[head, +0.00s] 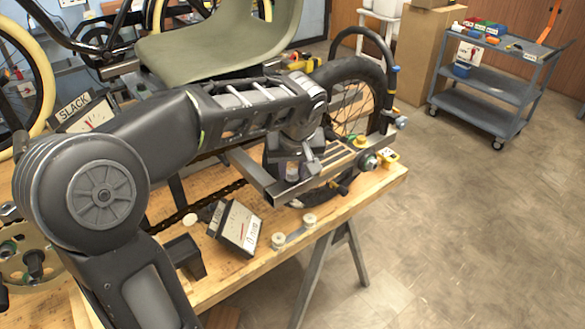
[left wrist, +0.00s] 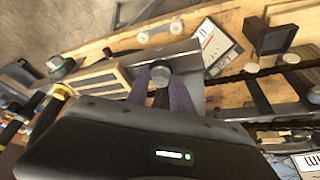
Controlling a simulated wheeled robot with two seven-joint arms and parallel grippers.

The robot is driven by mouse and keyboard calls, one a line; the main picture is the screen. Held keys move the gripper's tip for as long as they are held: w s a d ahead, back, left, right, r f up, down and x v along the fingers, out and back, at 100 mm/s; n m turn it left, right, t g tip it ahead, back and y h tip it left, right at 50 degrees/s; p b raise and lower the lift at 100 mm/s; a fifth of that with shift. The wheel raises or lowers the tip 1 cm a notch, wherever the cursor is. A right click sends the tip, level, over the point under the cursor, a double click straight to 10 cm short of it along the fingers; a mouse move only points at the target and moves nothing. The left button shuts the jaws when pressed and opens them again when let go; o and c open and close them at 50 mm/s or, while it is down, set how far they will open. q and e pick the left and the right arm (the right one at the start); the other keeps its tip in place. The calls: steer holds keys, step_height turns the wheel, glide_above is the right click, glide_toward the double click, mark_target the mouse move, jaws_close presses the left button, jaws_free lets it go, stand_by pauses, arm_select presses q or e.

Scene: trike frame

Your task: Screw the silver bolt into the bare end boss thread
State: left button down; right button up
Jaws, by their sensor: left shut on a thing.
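My left gripper (head: 292,168) is over the near grey metal bar of the frame (head: 262,184), at the far end of the bench. In the left wrist view my left gripper (left wrist: 161,88) has its two dark fingers closed around the silver bolt (left wrist: 161,75), whose round head shows between the fingertips. The bolt is small and partly hidden by the fingers. The bare end boss under it is hidden, so I cannot tell whether the bolt is in the thread. A boss with a green ring (head: 369,160) is at the bar's right end. My right gripper is not in view.
A tilted dial gauge (head: 236,228) and a dark open box (head: 185,256) are on the wooden bench (head: 225,272) near the gripper. Pale knobs (head: 278,240) stand along its front edge. A wheel (head: 352,85) stands behind. A blue-grey cart (head: 490,75) is across the open floor.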

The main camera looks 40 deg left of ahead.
arm_select(q)
steer(key=m+h, duration=0.1)
steer(key=m, duration=0.2)
steer(key=m+t, duration=0.1)
steer(key=m, duration=0.1)
steer(key=shift+a+m+h, duration=0.15)
steer(key=shift+m+h, duration=0.25)
steer(key=m+h, duration=0.1)
steer(key=m, duration=0.2)
steer(key=m+h, duration=0.1)
steer(key=m, duration=0.2)
steer(key=shift+a+h, duration=0.15)
steer(key=shift+h, duration=0.15)
steer(key=c, duration=1.3)
jaws_free()
